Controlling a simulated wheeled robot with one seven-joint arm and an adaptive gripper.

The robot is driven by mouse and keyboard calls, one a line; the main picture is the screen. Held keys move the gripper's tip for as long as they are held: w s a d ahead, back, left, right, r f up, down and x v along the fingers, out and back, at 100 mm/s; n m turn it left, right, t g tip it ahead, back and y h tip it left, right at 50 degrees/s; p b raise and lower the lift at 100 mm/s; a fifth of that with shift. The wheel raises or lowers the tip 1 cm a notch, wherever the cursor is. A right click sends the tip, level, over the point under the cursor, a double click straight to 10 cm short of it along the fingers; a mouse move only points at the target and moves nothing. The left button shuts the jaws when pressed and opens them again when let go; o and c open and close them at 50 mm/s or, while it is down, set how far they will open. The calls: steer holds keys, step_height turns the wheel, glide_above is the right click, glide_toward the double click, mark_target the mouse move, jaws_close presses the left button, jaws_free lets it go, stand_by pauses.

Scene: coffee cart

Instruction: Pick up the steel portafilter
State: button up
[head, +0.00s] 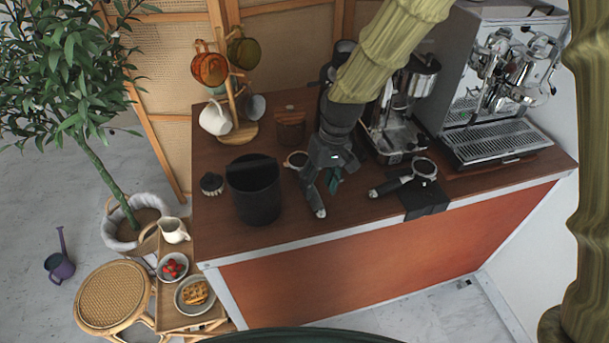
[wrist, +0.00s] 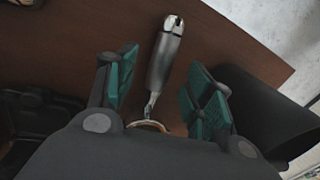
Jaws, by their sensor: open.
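The steel portafilter lies on the dark wooden counter, its grey handle (head: 317,205) pointing to the front edge and its basket ring (head: 297,160) to the rear. My gripper (head: 322,184) is over it from above. In the wrist view, the steel handle (wrist: 165,60) runs between the teal pads of my open gripper (wrist: 160,88), with a gap on each side. The ring is partly hidden by the gripper body there. I cannot tell the exact height of the fingertips over the counter.
A black knock bin (head: 254,190) stands close on the left of the gripper. A grinder and an espresso machine (head: 495,90) stand at the back right. A mug tree (head: 238,105) stands back left.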

mark_target(316, 194)
steer(key=shift+s+a+f+p, duration=0.2)
steer(key=shift+f+p, duration=0.1)
steer(key=shift+f, duration=0.7)
steer(key=shift+s+a+f+p, duration=0.15)
steer(key=shift+f+p, duration=0.15)
steer(key=shift+f, duration=0.65)
steer(key=shift+w, duration=0.1)
jaws_close()
